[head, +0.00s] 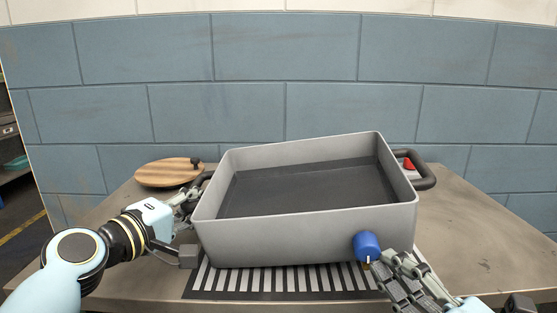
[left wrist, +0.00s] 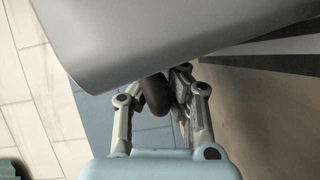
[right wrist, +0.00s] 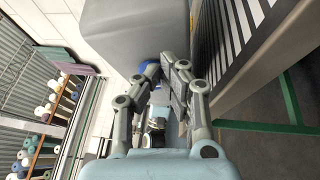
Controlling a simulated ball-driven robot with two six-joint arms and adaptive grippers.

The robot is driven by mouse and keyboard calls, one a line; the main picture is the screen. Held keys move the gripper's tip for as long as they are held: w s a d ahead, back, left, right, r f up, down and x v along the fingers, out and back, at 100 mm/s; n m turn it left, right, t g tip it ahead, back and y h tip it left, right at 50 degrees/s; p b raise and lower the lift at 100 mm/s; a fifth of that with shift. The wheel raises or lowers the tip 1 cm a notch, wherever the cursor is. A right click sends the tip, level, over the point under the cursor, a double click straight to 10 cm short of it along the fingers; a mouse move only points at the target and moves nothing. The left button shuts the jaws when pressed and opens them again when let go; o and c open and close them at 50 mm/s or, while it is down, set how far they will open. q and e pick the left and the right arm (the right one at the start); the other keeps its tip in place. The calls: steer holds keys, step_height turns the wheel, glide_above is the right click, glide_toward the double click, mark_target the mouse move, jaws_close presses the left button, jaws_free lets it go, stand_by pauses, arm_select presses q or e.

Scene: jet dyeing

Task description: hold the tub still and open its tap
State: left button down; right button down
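The grey open tub (head: 300,238) stands on a striped grate on the table, turned slightly, with a dark flat surface inside. Its blue tap (head: 367,246) sits low on the front wall near the right corner, with a small brass-coloured part below. My left gripper (head: 184,200) is at the tub's left side; in the left wrist view its fingers close around the dark handle (left wrist: 155,97). My right gripper (head: 384,268) is just right of and below the tap. In the right wrist view its fingertips nearly meet and partly hide the blue tap (right wrist: 149,67); contact is unclear.
A round wooden lid (head: 165,174) with a dark knob lies behind left on the table (head: 465,215). The right handle (head: 427,172) has a red part beside it. The striped grate (head: 280,282) lies under the tub. A blue block wall (head: 300,55) stands behind.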

steer(key=shift+a+r, duration=0.15)
steer(key=shift+r, duration=0.25)
stand_by(0.4)
steer(key=s, duration=0.6)
steer(key=shift+d+f, duration=0.2)
steer(key=shift+f, duration=0.2)
steer(key=w, duration=0.6)
steer(key=shift+d+f, duration=0.3)
steer(key=shift+f, duration=0.15)
steer(key=shift+w+a+r+y, duration=0.1)
steer(key=shift+a+r+y, duration=0.2)
steer(key=shift+a, duration=0.25)
stand_by(0.9)
